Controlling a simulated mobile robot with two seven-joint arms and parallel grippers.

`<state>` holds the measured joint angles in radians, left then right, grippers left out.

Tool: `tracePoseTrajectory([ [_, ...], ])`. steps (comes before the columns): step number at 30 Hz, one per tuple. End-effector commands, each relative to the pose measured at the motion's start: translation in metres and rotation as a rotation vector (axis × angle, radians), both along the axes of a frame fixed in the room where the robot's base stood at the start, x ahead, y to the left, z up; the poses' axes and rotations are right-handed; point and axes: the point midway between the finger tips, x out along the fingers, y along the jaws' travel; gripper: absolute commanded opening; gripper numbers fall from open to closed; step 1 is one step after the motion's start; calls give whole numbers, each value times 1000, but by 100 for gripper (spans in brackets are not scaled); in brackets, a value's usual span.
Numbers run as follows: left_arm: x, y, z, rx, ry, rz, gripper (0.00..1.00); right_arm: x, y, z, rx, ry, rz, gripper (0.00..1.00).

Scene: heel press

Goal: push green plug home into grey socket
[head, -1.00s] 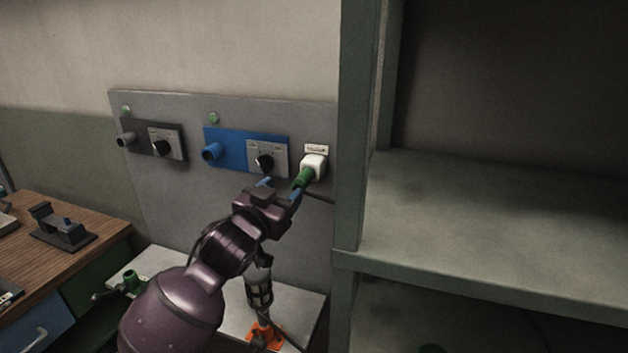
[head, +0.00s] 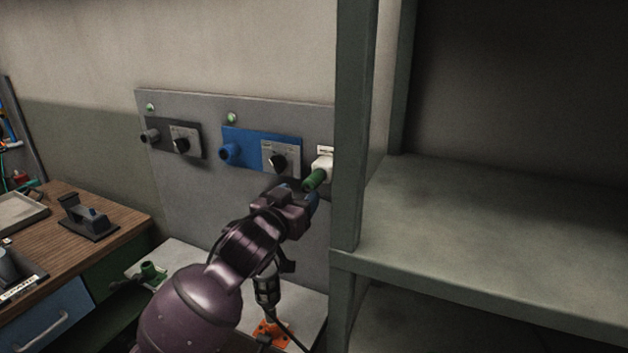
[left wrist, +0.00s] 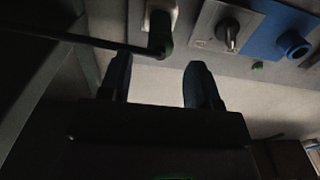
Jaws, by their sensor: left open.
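The green plug (head: 315,179) sticks out of a white socket housing (head: 322,165) at the right end of the wall panel, partly cut off by the cabinet post. How deep it sits cannot be told. A grey round socket (head: 150,136) projects from a dark plate at the panel's left. My left gripper (head: 298,194) is open, with blue fingertips just below and left of the plug. In the left wrist view, the plug (left wrist: 160,33) lies beyond the gap between the open fingers (left wrist: 157,80), with nothing held. My right gripper is not in view.
A blue socket (head: 228,153) and dark knobs are on the panel (head: 185,215). A green cabinet post (head: 352,130) stands close to the right of the plug. A low white shelf below holds a green fitting (head: 151,271) and an orange piece (head: 270,334). A wooden bench (head: 125,232) is at left.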

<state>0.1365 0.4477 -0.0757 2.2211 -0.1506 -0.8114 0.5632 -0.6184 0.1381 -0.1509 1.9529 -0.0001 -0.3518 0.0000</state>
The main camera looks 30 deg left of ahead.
Motion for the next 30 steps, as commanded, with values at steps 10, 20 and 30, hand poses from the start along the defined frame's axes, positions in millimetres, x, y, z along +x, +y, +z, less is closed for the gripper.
tracePoseTrajectory([
  [10, 34, 2, 1, 2, 0, 1, 57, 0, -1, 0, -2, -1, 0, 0],
  [20, 71, 4, 0, -1, 0, 0, 57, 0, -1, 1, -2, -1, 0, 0],
  [30, 88, 5, 0, 1, 0, 0, 57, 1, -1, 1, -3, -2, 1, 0],
])
